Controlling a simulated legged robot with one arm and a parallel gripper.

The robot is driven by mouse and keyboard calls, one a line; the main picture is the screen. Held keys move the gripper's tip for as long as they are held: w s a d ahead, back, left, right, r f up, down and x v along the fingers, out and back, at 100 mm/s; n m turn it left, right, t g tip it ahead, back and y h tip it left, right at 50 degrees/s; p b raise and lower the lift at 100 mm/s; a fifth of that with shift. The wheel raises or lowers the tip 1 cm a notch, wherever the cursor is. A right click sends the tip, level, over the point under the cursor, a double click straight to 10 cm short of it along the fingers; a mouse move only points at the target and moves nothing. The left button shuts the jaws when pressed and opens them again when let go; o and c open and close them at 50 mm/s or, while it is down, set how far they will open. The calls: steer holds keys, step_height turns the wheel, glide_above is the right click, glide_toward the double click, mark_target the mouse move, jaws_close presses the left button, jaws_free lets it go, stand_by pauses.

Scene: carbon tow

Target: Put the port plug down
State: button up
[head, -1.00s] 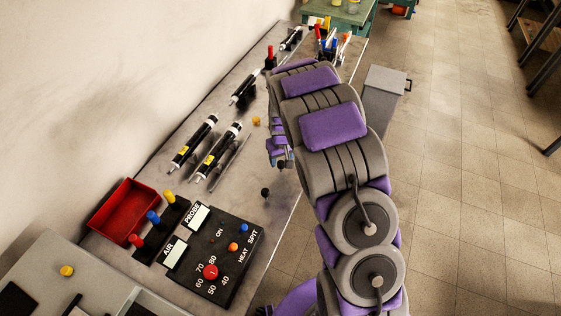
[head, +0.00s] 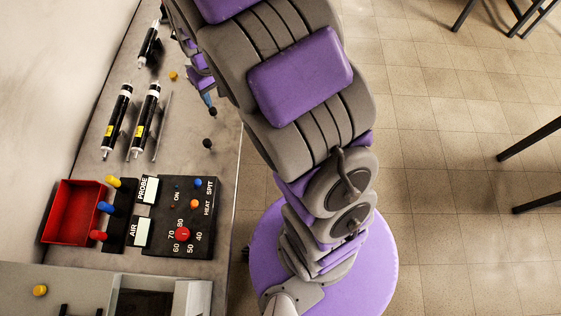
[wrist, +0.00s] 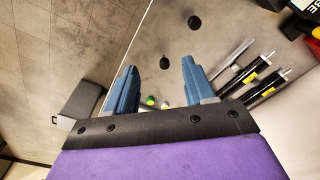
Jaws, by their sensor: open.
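No object is clearly identifiable as the port plug. A small yellow-orange piece (head: 173,76) lies on the grey bench (head: 205,165) in the head view. A small yellow piece (wrist: 150,101) and a green one beside it show low between the fingers in the wrist view, partly hidden by my gripper. My gripper (wrist: 158,66) is open, its blue fingers apart, with nothing seen held. In the head view its blue fingertip (head: 208,99) shows above the bench near the right edge; the rest is mostly behind my arm.
Two black round knobs stand on the bench, one near (head: 211,114) and one farther down (head: 207,143). Black cylinders (head: 146,121) and a thin rod lie to the left. A red tray (head: 72,212) and a black control panel (head: 183,214) sit below.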

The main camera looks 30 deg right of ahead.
steer(key=s+r+g, duration=0.1)
steer(key=s+r, duration=0.2)
steer(key=s, duration=0.7)
steer(key=s+r, duration=0.3)
steer(key=s, duration=0.7)
steer(key=s+r+m+g, duration=0.1)
steer(key=s+r, duration=0.2)
steer(key=s, duration=0.8)
steer(key=shift+r+g, duration=0.3)
steer(key=shift+r, duration=0.05)
steer(key=shift+a, duration=0.15)
steer(key=shift+c, duration=0.2)
steer(key=shift+c, duration=0.9)
steer(key=shift+a, duration=0.15)
